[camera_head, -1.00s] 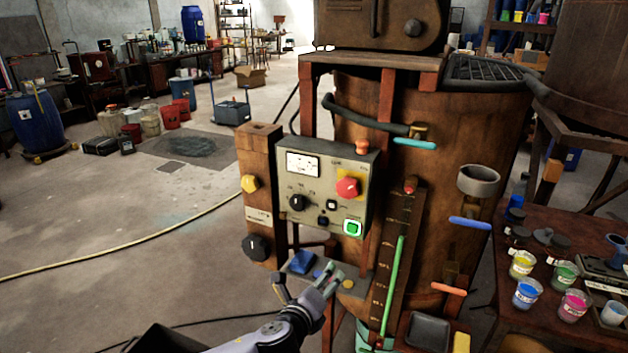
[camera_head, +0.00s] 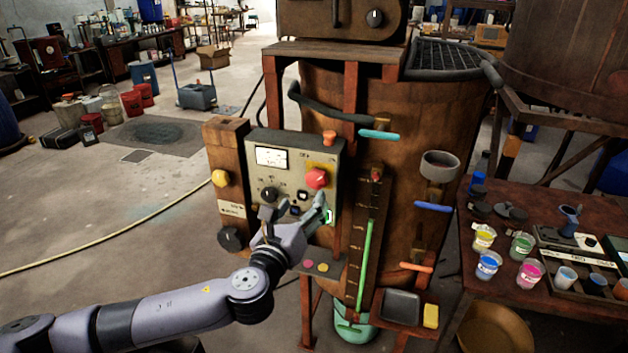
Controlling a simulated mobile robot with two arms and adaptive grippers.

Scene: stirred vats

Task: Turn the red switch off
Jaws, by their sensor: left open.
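The red switch (camera_head: 317,178) is a round red knob on a yellow plate, on the right side of the grey control panel (camera_head: 291,146). It is unobstructed. My left gripper (camera_head: 293,209) is open and empty, in front of the panel's lower part. Its fingers point up, just below the red switch. Its right finger is close to the lit green button (camera_head: 329,216) and partly covers it. I cannot tell whether it touches the panel. My right gripper is not in view.
A black knob (camera_head: 269,194) sits on the panel's left. A yellow knob (camera_head: 220,178) and another black knob (camera_head: 229,239) are on the post beside it. The rusty vat (camera_head: 425,130) stands behind. A table (camera_head: 480,245) with paint cups is at the right.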

